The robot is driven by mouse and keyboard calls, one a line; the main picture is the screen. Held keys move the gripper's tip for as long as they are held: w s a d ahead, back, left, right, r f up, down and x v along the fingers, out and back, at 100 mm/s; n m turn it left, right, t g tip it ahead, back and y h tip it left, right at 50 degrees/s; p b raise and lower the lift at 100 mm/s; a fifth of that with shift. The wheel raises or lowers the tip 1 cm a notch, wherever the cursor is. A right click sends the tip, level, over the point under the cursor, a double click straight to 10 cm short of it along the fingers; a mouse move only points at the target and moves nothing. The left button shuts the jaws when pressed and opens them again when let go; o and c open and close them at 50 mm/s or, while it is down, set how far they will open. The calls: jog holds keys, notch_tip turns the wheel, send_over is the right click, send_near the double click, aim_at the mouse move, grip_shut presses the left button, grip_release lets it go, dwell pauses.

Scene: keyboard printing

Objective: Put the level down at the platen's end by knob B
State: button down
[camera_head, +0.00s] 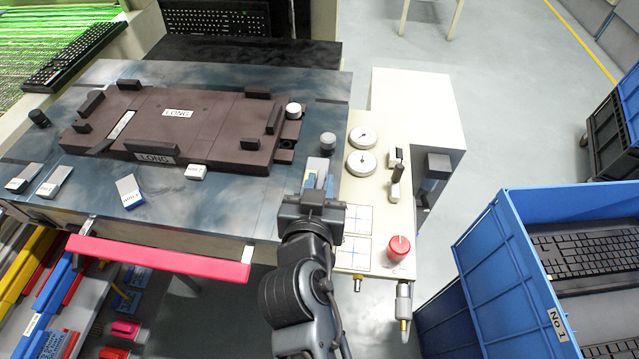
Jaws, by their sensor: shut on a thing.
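My gripper (317,188) is over the right front edge of the grey metal bed, shut on a small pale grey-blue block with a yellowish patch, which I take to be the level (318,166). The fingers hide part of it, and I cannot tell whether it touches the bed. The brown platen (215,126), with "LONG" labels, lies on the bed to the left of and behind my gripper. A grey round knob (328,139) stands just behind the held block. A white knob (294,109) is at the platen's right end, and a dark knob (38,118) is at the far left. No knob letter is readable.
Small labelled blocks (129,191) lie along the bed's front. A cream panel with gauges (362,162), a lever (396,180) and a red button (398,247) is close on the right. A pink bar (160,257) runs along the front. Blue crates (480,240) stand at right.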

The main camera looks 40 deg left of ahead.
jog(key=shift+f, duration=0.2)
jog(key=c, duration=1)
grip_release()
jog(key=shift+r, duration=0.1)
jog(key=shift+r, duration=0.2)
jog(key=b+v, duration=0.1)
jog(key=v, duration=1.1)
jog(key=shift+f, duration=0.1)
